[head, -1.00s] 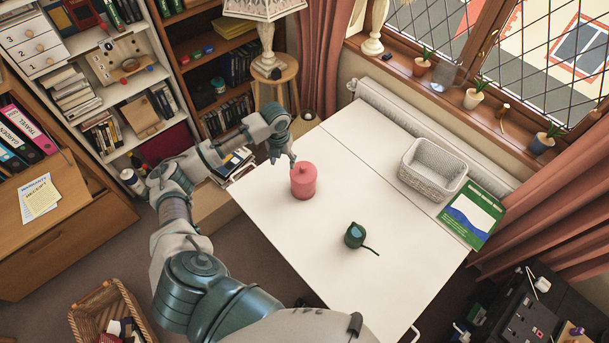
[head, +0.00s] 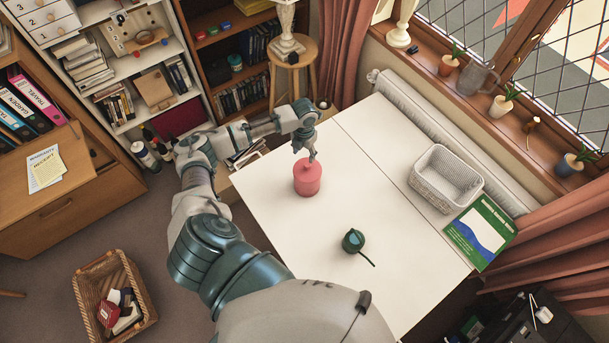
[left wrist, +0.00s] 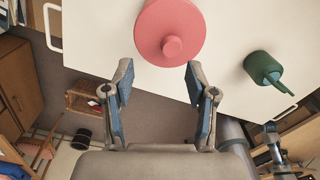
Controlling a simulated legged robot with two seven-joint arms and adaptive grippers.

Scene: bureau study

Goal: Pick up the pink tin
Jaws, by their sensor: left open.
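The pink tin (head: 307,181) is a round lidded tin with a small knob, standing upright on the white table (head: 290,245) near its left edge. My left gripper (head: 312,156) is at the far side of the tin's top in the head view. In the left wrist view the tin (left wrist: 168,30) shows from above, just beyond the fingertips of my open left gripper (left wrist: 158,70). The fingers are spread and nothing is between them. Whether a fingertip touches the tin is hard to tell.
A green watering can (head: 352,241) stands on the table right of the tin, and also shows in the left wrist view (left wrist: 262,67). A white basket (head: 445,180) and a green book (head: 480,232) lie at the table's right side.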

